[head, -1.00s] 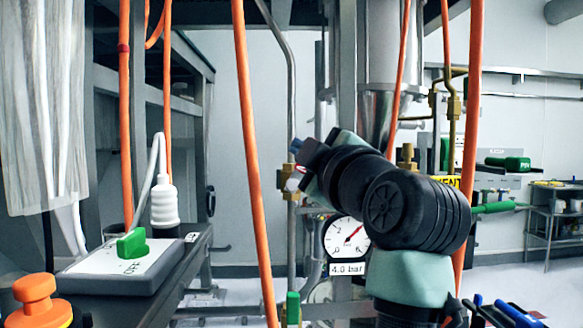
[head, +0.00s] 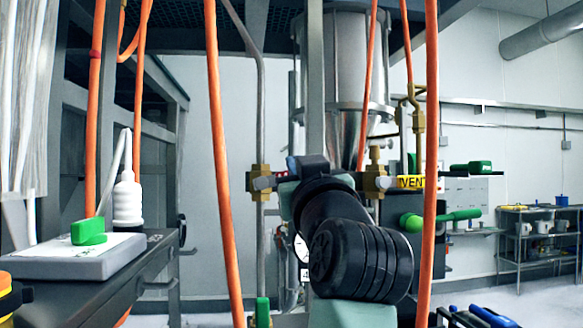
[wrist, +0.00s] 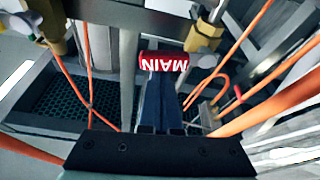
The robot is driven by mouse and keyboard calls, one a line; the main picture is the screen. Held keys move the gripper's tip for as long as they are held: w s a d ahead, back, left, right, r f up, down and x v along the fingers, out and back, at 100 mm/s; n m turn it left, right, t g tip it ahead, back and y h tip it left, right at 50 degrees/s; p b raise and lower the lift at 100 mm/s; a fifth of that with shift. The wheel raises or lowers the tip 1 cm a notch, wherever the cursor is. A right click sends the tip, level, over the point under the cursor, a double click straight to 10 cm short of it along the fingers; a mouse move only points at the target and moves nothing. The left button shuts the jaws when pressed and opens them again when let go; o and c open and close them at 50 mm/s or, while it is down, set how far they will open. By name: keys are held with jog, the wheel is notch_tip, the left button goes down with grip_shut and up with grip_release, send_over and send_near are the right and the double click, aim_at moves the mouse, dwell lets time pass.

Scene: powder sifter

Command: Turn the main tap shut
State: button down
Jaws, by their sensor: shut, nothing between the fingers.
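The main tap shows as a brass fitting (head: 259,182) on a grey vertical pipe, left of my arm in the head view. A red MAIN sign (wrist: 163,62) shows upside down in the wrist view, beside the brass (wrist: 205,38). In the head view only a sliver of red shows beside the brass fitting. My gripper (wrist: 159,92) is shut and empty, its dark blue fingers reaching up to the sign. I cannot tell whether the fingertips touch the tap.
Orange hoses hang left (head: 222,160) and right (head: 430,160) of my arm. A second brass fitting (head: 375,182) with a yellow VENT sign (head: 411,182) is to the right. A bench with a green-switched box (head: 80,255) stands at left. The gauge (head: 301,245) is mostly hidden.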

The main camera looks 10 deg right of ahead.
jog(key=shift+d+f+m, duration=0.15)
jog(key=shift+f+m, duration=0.15)
jog(key=shift+f, duration=0.15)
jog(key=shift+b, duration=0.3)
notch_tip(320, 180, up, 4)
jog(key=p, duration=0.4)
jog(key=s+a+f+t+b, duration=0.2)
jog(key=s+f, duration=0.1)
jog(key=s, duration=0.5)
jog(key=s+a+f+m+t+b, duration=0.1)
jog(key=s+a+f+b, duration=0.1)
jog(key=s, duration=0.5)
jog(key=s+a+f+t+h+b, duration=0.1)
jog(key=s+a+f+t+b, duration=0.1)
jog(key=s, duration=0.6)
jog(key=shift+s+a+f+m+t+b, duration=0.3)
jog(key=shift+a+f+b, duration=0.35)
jog(key=shift+a+f, duration=0.25)
